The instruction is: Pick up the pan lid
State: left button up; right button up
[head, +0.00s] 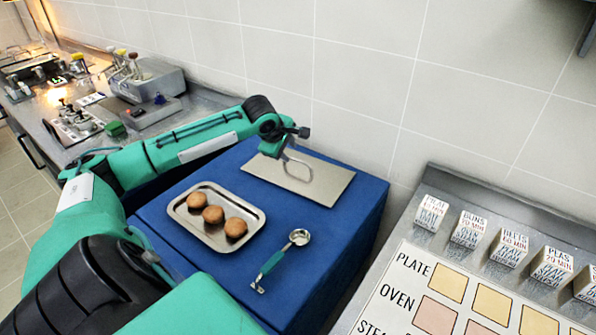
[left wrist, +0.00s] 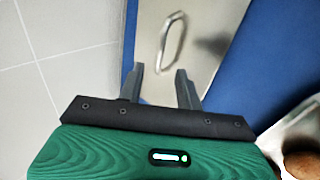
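The pan lid (head: 325,186) is a flat, rectangular metal plate with a raised loop handle (head: 309,172). It lies on top of a blue block (head: 330,250) near the tiled wall. My left gripper (head: 290,143) is over the lid's far left part, close to the handle. In the left wrist view my left gripper (left wrist: 160,76) has its two dark fingers apart with nothing between them. The lid (left wrist: 207,40) and its handle (left wrist: 172,40) show just beyond the fingertips, with the handle apart from them. My right gripper is not in view.
A metal tray (head: 182,220) with three round brown patties stands on the block, left of the lid. A green-handled scoop (head: 272,262) lies nearer. A sloped board with labelled blocks (head: 432,212) stands at the right. A cluttered metal counter (head: 160,118) runs along the left wall.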

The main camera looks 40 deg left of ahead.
aim_at(297, 160)
pick_arm(q)
jog(key=shift+d+p+x, duration=0.1)
jog(key=shift+p+x, duration=0.1)
jog(key=shift+x, duration=1.5)
jog(key=shift+d+p+x, duration=0.15)
jog(key=shift+p+x, duration=0.05)
jog(key=shift+x, duration=1.5)
grip_shut()
